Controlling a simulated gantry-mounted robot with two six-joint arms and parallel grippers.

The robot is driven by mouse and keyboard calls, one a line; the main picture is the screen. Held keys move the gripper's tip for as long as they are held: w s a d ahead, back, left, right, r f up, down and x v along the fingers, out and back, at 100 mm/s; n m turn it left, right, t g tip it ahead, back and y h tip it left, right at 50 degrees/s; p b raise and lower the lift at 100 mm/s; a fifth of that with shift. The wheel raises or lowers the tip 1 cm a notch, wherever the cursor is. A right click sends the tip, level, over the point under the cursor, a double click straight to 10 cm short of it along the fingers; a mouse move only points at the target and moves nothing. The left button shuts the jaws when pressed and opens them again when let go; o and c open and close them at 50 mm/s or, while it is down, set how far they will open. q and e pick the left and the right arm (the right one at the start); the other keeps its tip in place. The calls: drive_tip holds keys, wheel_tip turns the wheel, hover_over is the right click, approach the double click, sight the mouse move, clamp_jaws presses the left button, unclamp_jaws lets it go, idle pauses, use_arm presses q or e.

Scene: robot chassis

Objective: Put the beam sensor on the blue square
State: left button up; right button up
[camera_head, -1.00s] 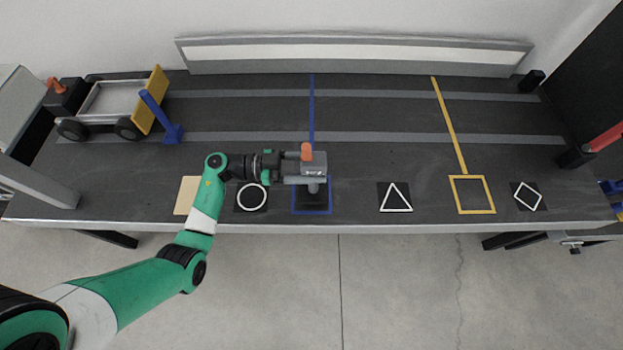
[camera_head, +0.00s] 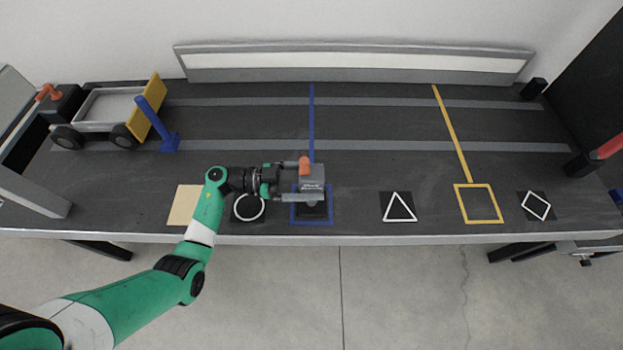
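The beam sensor (camera_head: 313,178) is a small grey block with an orange cap, on a dark lower part. It is over the blue square (camera_head: 330,208), a blue outline near the table's front edge. I cannot tell whether its base touches the table. My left gripper (camera_head: 293,190) comes from the left and is shut on the sensor, which looks upright. The sensor and fingers hide part of the square. My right gripper is not in view.
Left of the square lie a white circle card (camera_head: 250,208) and a tan square (camera_head: 185,205). To the right lie a triangle card (camera_head: 399,207), a yellow square (camera_head: 477,186) and a diamond card (camera_head: 537,206). A cart (camera_head: 105,108) and a blue post (camera_head: 152,120) stand back left.

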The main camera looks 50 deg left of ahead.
use_arm(q)
drive_tip(key=shift+r, duration=0.25)
drive_tip(key=p+v, duration=0.4)
drive_tip(key=v, duration=0.8)
drive_tip(key=shift+f, duration=0.1)
